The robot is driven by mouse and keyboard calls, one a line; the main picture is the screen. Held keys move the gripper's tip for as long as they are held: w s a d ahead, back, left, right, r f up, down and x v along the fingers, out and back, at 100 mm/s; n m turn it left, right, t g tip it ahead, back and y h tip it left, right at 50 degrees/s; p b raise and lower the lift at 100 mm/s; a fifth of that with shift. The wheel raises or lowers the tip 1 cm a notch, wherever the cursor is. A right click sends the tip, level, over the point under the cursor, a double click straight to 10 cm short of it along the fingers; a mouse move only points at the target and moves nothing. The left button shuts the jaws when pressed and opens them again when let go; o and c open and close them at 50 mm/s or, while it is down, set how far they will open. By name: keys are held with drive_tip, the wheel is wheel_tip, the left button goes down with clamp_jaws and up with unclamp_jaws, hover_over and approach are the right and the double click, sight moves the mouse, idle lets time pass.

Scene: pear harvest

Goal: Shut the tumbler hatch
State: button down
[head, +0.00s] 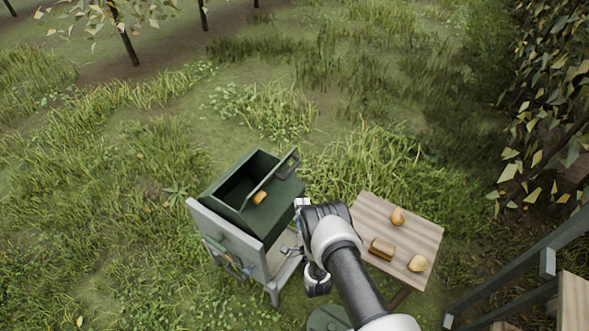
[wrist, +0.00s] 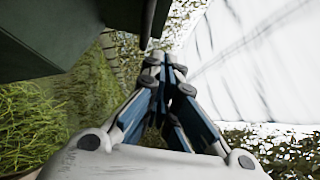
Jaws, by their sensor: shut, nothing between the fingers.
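The tumbler (head: 222,208) is a dark green box on a pale stand, left of centre in the head view. Its top has a dark opening, and the hatch (head: 270,180), a green panel with a bar handle (head: 289,164), stands raised along the opening's right edge. The hatch is open. My gripper (head: 300,203) is beside the tumbler's right side, below the handle; whether it touches is unclear. In the wrist view my gripper (wrist: 165,62) is shut and empty, with a dark green surface (wrist: 70,35) at upper left.
A hedge and grey frame (head: 530,265) stand far right. Grass lies behind.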

drive_tip(key=a+b+x, duration=0.1)
drive_tip(key=b+x, duration=0.2)
drive_tip(key=x, duration=0.3)
drive_tip(key=a+b+x, duration=0.1)
drive_tip(key=b+x, duration=0.2)
drive_tip(key=x, duration=0.3)
drive_tip(key=shift+a+r, duration=0.4)
drive_tip(key=shift+r, duration=0.1)
